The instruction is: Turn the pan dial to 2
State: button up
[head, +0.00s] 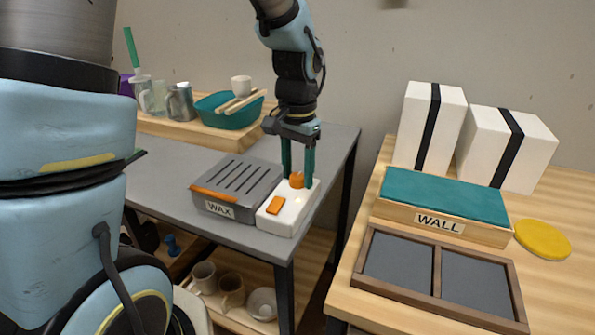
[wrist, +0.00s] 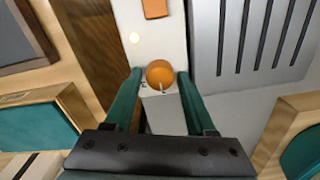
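The orange pan dial (wrist: 159,72) sits on a white control box (head: 277,222) beside the grey slotted pan (head: 236,181) labelled WAX. The box also carries an orange rectangular switch (head: 274,206). My gripper (head: 298,182) points down over the box, its two teal fingers on either side of the dial. In the wrist view my gripper (wrist: 160,75) looks open, with narrow gaps between the fingers and the dial. A pale pointer mark shows on the dial's lower edge in the wrist view. Small marks beside the dial are too small to read.
The grey table (head: 335,150) has free room behind the pan. A teal bowl (head: 230,110) and mugs stand on a wooden board at the back. On the right table are a WALL box (head: 440,208), a divided tray (head: 437,270), white boxes and a yellow disc (head: 542,240).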

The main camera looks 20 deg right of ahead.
aim_at(298, 175)
jog(key=shift+o, duration=1.2)
jog(key=shift+r, duration=0.1)
notch_tip(298, 175, up, 11)
jog(key=shift+f, duration=0.2)
jog(key=a+f+n+p, duration=0.1)
jog(key=a+n, duration=0.2)
jog(key=a, duration=0.5)
jog(key=a+f+n+t+p, duration=0.1)
jog(key=a+n, duration=0.3)
jog(key=a, duration=0.5)
jog(key=w+a+f+n+p, duration=0.1)
jog(key=a+f+n+p, duration=0.1)
jog(key=a, duration=0.6)
jog(key=shift+a+f+n+t+p, duration=0.25)
jog(key=shift+n+t+p, duration=0.05)
jog(key=shift+n+p, duration=0.4)
